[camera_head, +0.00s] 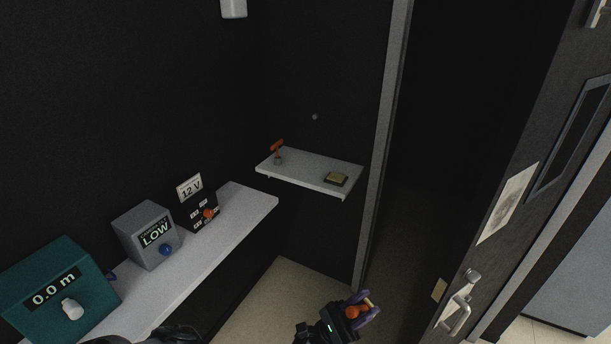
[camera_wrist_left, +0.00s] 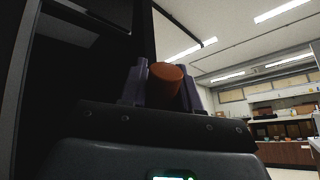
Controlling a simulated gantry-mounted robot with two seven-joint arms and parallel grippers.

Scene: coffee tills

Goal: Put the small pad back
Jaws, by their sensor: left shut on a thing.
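My left gripper (camera_head: 360,307) is at the bottom of the head view, low in front of the doorway. Its purple fingers are shut on an orange-handled thing (camera_head: 353,312) with a pale yellowish end. In the left wrist view the round orange end (camera_wrist_left: 166,80) sits between the two fingers; the rest of it is hidden. A small yellowish pad in a dark holder (camera_head: 336,179) lies on the right part of the white wall shelf (camera_head: 309,171), well away from the gripper. I cannot tell whether the held thing is the small pad. My right gripper is not in view.
An orange-handled tool (camera_head: 277,150) stands at the shelf's left end. A counter (camera_head: 237,203) along the left wall holds a teal box (camera_head: 58,284), a grey "LOW" box (camera_head: 146,235) and a "12 V" box (camera_head: 197,206). A door with a handle (camera_head: 459,306) is at right. The shelf's middle is clear.

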